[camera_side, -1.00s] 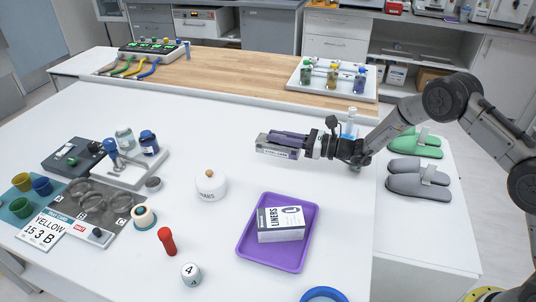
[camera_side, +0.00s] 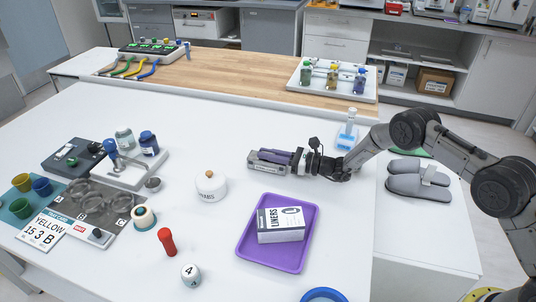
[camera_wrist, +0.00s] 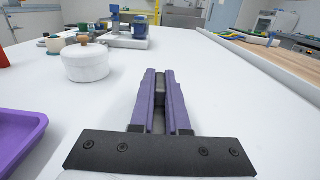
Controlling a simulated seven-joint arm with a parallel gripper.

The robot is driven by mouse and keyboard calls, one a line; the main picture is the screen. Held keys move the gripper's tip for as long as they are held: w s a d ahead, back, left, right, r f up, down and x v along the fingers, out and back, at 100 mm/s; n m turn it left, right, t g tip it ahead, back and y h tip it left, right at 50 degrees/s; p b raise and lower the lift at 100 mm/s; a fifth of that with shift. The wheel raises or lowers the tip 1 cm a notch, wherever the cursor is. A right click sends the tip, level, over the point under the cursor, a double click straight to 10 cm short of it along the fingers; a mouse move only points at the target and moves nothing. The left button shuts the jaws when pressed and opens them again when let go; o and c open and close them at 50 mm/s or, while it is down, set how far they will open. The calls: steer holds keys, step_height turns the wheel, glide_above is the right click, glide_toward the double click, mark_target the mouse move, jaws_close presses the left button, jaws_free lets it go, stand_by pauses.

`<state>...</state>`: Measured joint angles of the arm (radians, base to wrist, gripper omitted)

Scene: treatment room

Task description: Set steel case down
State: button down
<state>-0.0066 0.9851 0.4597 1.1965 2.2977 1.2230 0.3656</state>
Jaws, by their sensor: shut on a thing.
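The steel case (camera_side: 264,168), a small grey box with a label on its side, is held flat between the purple fingers of my gripper (camera_side: 277,156). It is low over the white table, right of the white swabs jar (camera_side: 210,187) and behind the purple tray (camera_side: 247,245). I cannot tell whether its underside touches the table. In the wrist view, my gripper (camera_wrist: 161,75) points away across the table, with a grey part of the case (camera_wrist: 161,93) between the fingers. Most of the case is hidden there.
A liners box (camera_side: 281,224) lies in the purple tray. A clear bottle with a blue base (camera_side: 347,138) stands behind my wrist. White table left of the case is free.

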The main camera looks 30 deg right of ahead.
steer(key=c, duration=0.9)
jaws_free()
steer(key=shift+f, duration=0.15)
steer(key=shift+s+d+r, duration=0.1)
steer(key=shift+r, duration=0.1)
steer(key=v, duration=1.2)
